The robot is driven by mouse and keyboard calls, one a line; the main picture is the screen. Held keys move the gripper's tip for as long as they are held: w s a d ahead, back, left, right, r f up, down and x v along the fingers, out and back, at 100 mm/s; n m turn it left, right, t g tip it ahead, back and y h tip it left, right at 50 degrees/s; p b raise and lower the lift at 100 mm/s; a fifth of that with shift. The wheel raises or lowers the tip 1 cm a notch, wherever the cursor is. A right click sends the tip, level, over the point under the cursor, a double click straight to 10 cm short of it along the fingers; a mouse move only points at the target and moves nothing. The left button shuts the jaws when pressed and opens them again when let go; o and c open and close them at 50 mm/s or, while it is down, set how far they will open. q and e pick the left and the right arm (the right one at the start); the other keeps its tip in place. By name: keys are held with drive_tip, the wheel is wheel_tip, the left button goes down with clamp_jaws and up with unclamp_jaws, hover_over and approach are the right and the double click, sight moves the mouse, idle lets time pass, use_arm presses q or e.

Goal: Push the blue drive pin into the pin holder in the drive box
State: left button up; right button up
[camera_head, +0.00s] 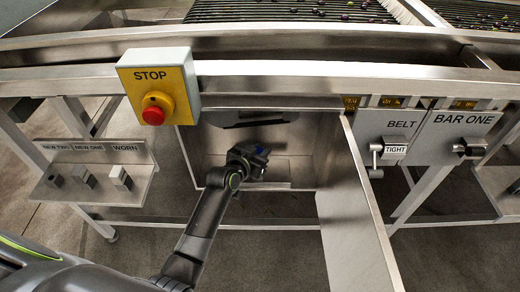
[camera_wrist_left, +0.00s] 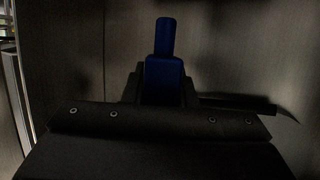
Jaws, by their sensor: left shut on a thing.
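The drive box (camera_head: 215,143) is an open steel box under the machine, with its door (camera_head: 355,215) swung out to the right. My left arm reaches into it from below. My left gripper (camera_head: 259,156) is inside the box, shut on the blue drive pin (camera_wrist_left: 164,72). In the left wrist view the pin has a wide lower block and a narrower upper end, and it points away from the gripper. Only a small bit of blue shows in the head view. I cannot make out the pin holder for certain. My right gripper is not in view.
A yellow STOP box (camera_head: 158,85) with a red button hangs at the upper left. A shelf (camera_head: 110,185) marked NEW TWO, NEW ONE and WORN holds small blocks at left. BELT and BAR ONE panels (camera_head: 455,137) with handles are at right. A steel rail crosses above the box.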

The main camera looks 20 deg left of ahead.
use_arm(q)
drive_tip(key=shift+f, duration=0.6)
idle(1.6)
drive_tip(key=shift+f, duration=0.2)
drive_tip(key=shift+f+b, duration=0.3)
drive_tip(key=shift+b, duration=0.05)
drive_tip(key=shift+f+b, duration=1.15)
drive_tip(key=shift+f, duration=0.3)
drive_tip(key=o, duration=1)
drive_tip(key=shift+o, duration=0.2)
